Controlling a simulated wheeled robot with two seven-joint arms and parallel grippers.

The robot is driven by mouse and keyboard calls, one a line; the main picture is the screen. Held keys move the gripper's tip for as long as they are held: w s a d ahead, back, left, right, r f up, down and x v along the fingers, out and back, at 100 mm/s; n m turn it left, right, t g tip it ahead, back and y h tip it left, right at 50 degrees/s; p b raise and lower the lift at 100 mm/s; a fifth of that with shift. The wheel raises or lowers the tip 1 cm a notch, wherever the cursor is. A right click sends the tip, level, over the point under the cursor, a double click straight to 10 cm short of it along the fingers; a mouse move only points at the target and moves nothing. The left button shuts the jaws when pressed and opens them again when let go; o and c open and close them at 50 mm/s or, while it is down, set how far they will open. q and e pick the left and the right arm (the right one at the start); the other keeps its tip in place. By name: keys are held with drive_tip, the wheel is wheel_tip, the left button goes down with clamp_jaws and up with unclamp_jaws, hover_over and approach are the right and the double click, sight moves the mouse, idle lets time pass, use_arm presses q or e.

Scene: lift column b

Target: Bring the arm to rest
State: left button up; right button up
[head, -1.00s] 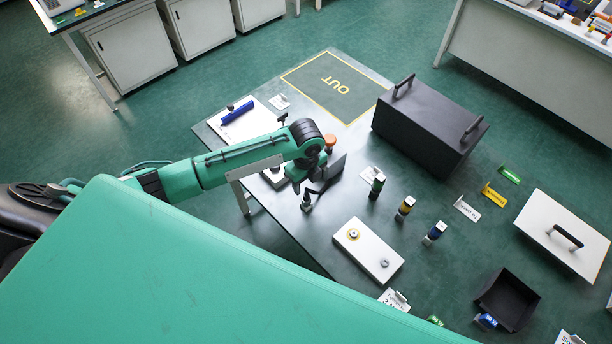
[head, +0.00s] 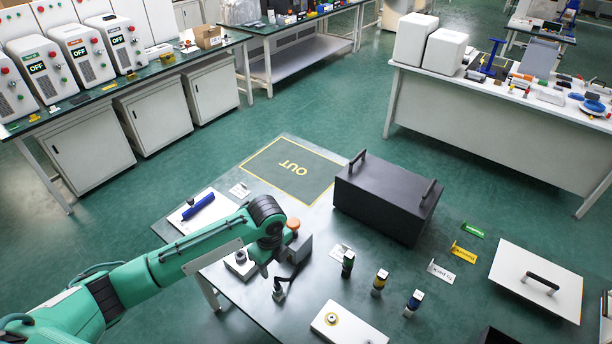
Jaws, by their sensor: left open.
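My left arm (head: 195,243) is green and black and reaches in from the left over the dark green table (head: 300,255). Its wrist bends down, and the left gripper (head: 279,292) hangs over the table's near part. The gripper is small and dark here; its jaws are open with nothing seen between them. It is left of the white block with round fittings (head: 347,325). An orange-topped item (head: 293,224) shows just behind the wrist, partly hidden. My right arm and gripper are not in view.
Several small cylinders, including a blue-banded one (head: 414,303), stand right of the gripper. A white lid with a handle (head: 537,280) lies at right. A blue item (head: 198,207) lies on a white plate.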

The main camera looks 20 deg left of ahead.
use_arm(q)
drive_tip(key=s+d+n+t+h, duration=0.2)
drive_tip(key=s+d+n, duration=0.5)
drive_tip(key=s, duration=0.4)
drive_tip(key=s+a+r+n+t+y, duration=0.25)
drive_tip(key=s+a+n, duration=0.65)
drive_tip(key=s+n, duration=0.45)
wheel_tip(320, 180, down, 30)
drive_tip(key=g+b, duration=0.2)
drive_tip(key=s+a+f, duration=0.1)
drive_tip(key=s+f, duration=0.8)
drive_tip(key=f, duration=0.3)
drive_tip(key=s+a+f+g+b, duration=0.1)
drive_tip(key=s+a+f, duration=0.1)
drive_tip(key=s+f, duration=0.8)
drive_tip(key=shift+f, duration=0.85)
